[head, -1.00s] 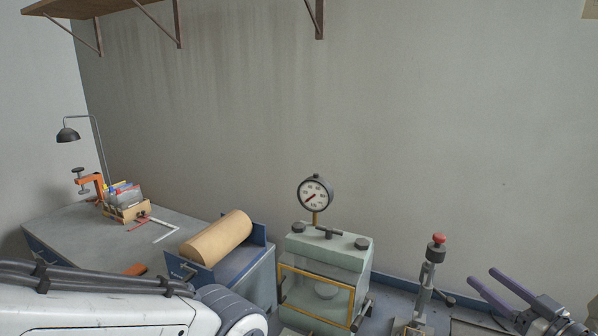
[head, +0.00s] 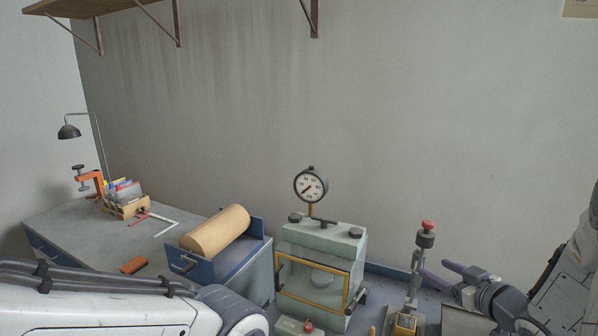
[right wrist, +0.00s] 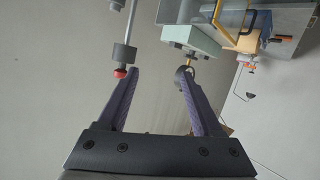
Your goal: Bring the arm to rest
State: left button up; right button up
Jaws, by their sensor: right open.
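My right gripper (head: 436,273) is at the lower right of the head view, with its purple fingers pointing left, close beside the post of a red-knobbed upright tool (head: 426,239). I cannot tell whether they touch. In the right wrist view the fingers (right wrist: 158,73) stand apart with nothing between them. The red knob shows close to one fingertip there. Part of my right arm (head: 570,285) shows at the right edge. My left arm (head: 90,305) lies across the lower left, and its gripper is out of view.
A pale green chamber (head: 335,240) with a dial gauge (head: 311,185) stands centre. Left of it are a brown roll (head: 215,230) in a blue holder, an orange block (head: 134,265), an orange clamp (head: 90,180) and a lamp (head: 69,131). The space above the bench is free.

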jog(key=s+a+f+g+h+b, duration=0.1)
jog(key=s+a+f+g, duration=0.25)
jog(key=a, duration=0.55)
jog(key=s+a+f+g+h+b, duration=0.2)
jog(key=s+a+g, duration=0.15)
jog(key=a, duration=0.55)
jog(key=s+a+n+g, duration=0.1)
jog(key=s+a+g, duration=0.2)
jog(key=s, duration=0.8)
jog(key=s+a+f+n+g, duration=0.1)
jog(key=s+a+g, duration=0.3)
jog(key=s, duration=0.7)
jog(key=shift+s+a+f+n+y+b, duration=0.25)
jog(key=shift+a+n+b, duration=0.2)
jog(key=shift+a, duration=0.3)
